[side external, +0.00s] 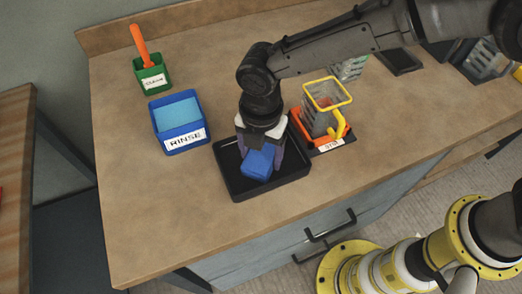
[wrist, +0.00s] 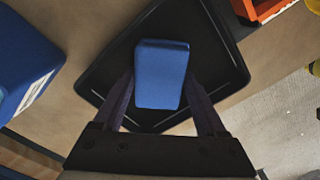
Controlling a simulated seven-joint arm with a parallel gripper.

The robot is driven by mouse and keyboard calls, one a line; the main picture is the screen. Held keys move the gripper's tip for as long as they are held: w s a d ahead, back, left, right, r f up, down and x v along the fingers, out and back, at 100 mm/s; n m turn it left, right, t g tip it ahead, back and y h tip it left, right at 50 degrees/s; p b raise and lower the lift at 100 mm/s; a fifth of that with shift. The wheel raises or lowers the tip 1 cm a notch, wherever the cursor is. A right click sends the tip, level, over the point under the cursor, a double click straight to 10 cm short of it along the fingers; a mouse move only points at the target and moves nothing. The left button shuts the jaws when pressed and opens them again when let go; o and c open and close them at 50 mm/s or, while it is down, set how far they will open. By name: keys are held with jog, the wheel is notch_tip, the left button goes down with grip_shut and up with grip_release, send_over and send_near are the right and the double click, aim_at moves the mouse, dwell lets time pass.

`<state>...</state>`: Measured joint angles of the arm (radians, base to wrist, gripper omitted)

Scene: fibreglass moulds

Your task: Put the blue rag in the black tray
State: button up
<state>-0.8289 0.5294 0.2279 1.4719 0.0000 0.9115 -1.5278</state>
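The blue rag (side external: 258,162) is a small folded block. In the wrist view the rag (wrist: 161,75) sits between the two fingers of my gripper (wrist: 161,80), with a fingertip against each side. The black tray (side external: 238,190) is a shallow square tray near the front of the bench. In the wrist view the tray (wrist: 107,78) lies behind the rag. My gripper (side external: 262,150) points down over the tray, shut on the rag, within the tray's outline. I cannot tell whether the rag touches the tray floor.
A blue RINSE bin (side external: 180,125) stands left of the tray. An orange bin (side external: 335,138) with a yellow-rimmed basket (side external: 327,94) stands close on the right. A green container (side external: 151,76) with an orange handle is at the back left. The left front of the bench is clear.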

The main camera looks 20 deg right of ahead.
aim_at(261, 155)
jog(key=o, duration=0.4)
jog(key=shift+r, duration=0.1)
notch_tip(261, 155, up, 12)
jog(key=shift+r, duration=0.1)
dwell(0.4)
